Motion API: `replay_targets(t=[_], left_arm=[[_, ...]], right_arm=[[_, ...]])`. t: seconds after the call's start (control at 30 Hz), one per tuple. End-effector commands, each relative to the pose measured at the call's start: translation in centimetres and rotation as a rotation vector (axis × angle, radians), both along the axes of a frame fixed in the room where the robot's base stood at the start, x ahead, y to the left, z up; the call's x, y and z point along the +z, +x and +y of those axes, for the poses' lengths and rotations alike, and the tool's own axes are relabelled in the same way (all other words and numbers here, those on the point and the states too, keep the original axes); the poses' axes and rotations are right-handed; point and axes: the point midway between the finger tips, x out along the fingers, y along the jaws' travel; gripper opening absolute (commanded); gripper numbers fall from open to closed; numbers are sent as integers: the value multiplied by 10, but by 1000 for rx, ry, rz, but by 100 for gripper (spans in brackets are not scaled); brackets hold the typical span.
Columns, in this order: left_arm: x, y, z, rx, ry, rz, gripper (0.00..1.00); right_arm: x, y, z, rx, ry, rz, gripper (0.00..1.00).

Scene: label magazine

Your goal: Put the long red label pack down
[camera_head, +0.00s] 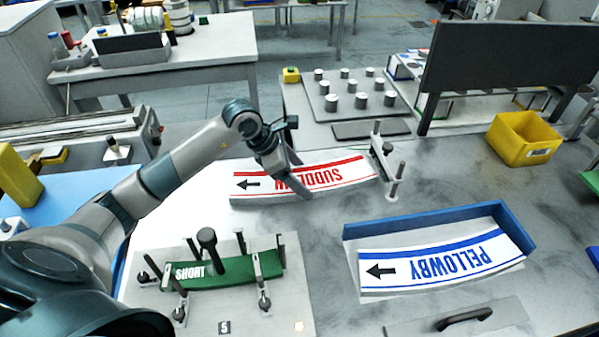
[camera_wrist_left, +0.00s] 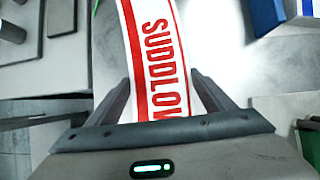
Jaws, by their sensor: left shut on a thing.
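The long red label pack (camera_head: 335,176) is a curved white strip with red bands, red lettering and a black arrow. My left gripper (camera_head: 298,180) is shut on it across its width near the middle. In the left wrist view the pack (camera_wrist_left: 150,30) runs between the two fingers of the gripper (camera_wrist_left: 162,92). Its right end is close to a stand with upright posts (camera_head: 386,160); I cannot tell whether they touch. Whether the pack's underside rests on the surface or is just above it is unclear. My right gripper is out of view.
A blue-walled tray (camera_head: 345,236) at the front right holds a blue-and-white label pack (camera_head: 440,262). A green pack (camera_head: 215,275) marked SHORT sits among posts at the front left. A yellow bin (camera_head: 523,139), a dark panel (camera_head: 500,57) and a pegged plate (camera_head: 330,108) stand behind.

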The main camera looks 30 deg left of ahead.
Motion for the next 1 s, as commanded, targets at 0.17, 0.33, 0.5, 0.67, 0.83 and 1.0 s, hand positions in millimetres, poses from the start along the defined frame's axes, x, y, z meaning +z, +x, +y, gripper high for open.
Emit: replay_targets(t=[0.17, 0.33, 0.5, 0.67, 0.83, 1.0], left_arm=[[-1, 1, 0, 0, 0, -3, 14], [-2, 0, 0, -1, 1, 0, 95], [-2, 0, 0, -1, 0, 0, 95], [-1, 0, 1, 0, 1, -1, 95], [7, -3, 5, 0, 2, -3, 95], [25, -11, 13, -1, 3, -4, 95]], right_arm=[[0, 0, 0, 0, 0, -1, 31], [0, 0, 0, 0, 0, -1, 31], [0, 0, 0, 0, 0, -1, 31], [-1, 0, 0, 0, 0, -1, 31], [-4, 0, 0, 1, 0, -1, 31], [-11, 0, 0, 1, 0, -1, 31]])
